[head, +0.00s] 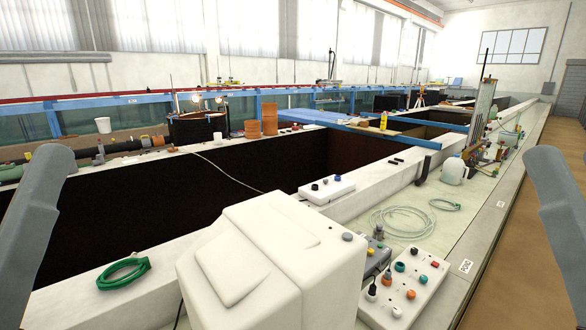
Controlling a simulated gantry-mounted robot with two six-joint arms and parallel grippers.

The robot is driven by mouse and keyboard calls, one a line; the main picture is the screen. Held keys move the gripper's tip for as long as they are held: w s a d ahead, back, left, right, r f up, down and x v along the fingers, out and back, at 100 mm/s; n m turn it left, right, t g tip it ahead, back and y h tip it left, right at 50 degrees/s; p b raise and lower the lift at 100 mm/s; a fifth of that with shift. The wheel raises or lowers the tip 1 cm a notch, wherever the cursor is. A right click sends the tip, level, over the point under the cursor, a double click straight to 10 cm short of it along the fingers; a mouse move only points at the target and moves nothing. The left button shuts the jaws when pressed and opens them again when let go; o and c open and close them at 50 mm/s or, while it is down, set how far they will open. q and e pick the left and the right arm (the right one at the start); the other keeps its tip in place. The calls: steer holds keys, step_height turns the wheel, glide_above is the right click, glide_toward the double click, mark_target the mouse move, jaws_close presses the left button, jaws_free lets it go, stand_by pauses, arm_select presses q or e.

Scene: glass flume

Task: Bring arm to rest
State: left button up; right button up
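Two grey arm parts of mine show in the head view, one at the left edge and one at the right edge. Both are cut off by the frame. No gripper fingers or fingertips are visible on either side, so neither gripper is in view. Nothing is seen held by my arms.
A white box-like housing (270,262) stands close in front. A white socket panel (407,285) and a coiled pale hose (402,222) lie to its right. A green cable coil (123,273) lies on the left ledge. Dark open basins lie beyond; a brown walkway (530,205) runs at right.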

arm_select(q)
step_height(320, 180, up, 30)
steer(key=p, duration=2.7)
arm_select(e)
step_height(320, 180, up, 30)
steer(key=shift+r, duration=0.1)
